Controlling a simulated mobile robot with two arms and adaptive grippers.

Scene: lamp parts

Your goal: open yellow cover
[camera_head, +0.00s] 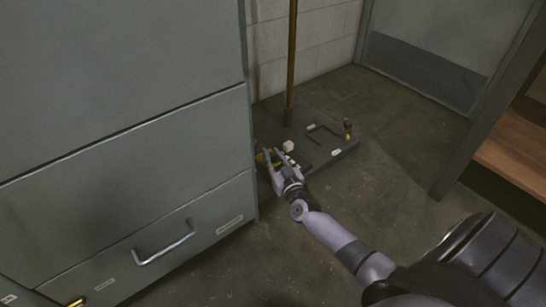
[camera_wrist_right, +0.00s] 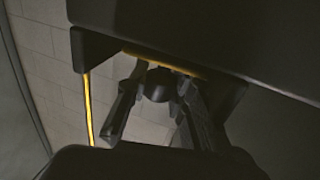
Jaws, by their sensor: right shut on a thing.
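The yellow cover (camera_head: 262,158) shows as a small yellow patch on the dark base plate, beside the grey cabinet's edge. My right gripper (camera_head: 271,162) reaches it from the lower right and is shut on it; its fingers hide much of it. In the right wrist view my right gripper's two dark fingers (camera_wrist_right: 158,92) stand on either side of a dark rounded part, just under a yellow strip (camera_wrist_right: 175,68). How far the cover is opened cannot be told. My left gripper is not in view.
The dark base plate (camera_head: 337,156) lies on the floor, bearing a brass pole (camera_head: 292,55), a white cube (camera_head: 288,146), a dark bent handle (camera_head: 322,133) and a small brass-and-black piece (camera_head: 347,127). A grey cabinet (camera_head: 120,140) stands close on the left. Floor to the right is clear.

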